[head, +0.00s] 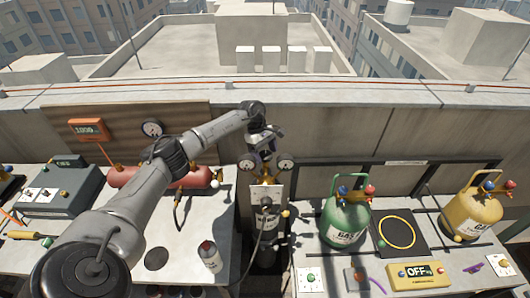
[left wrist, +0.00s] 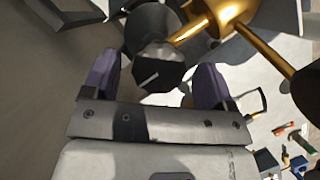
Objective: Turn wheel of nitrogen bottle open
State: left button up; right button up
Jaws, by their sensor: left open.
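The nitrogen bottle (head: 266,252) stands upright, dark, in the gap between two work tables in the head view, partly hidden by a white panel and hose. Its brass regulator carries two round gauges, a left one (head: 247,163) and a right one (head: 286,165). My left gripper (head: 263,142) is above the regulator, pointing down. In the left wrist view, my left gripper (left wrist: 157,80) is open, with a purple finger on each side of a dark faceted wheel (left wrist: 155,72) bearing a white line. I cannot tell whether the fingers touch it. The wheel is hidden in the head view.
A green bottle (head: 346,222) and a yellow bottle (head: 473,215) stand on the right table, with a yellow OFF display (head: 415,273). A wall runs behind.

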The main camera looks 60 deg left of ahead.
pick_arm(q)
jog(key=shift+c, duration=0.3)
jog(key=c, duration=0.9)
jog(key=shift+o, duration=0.2)
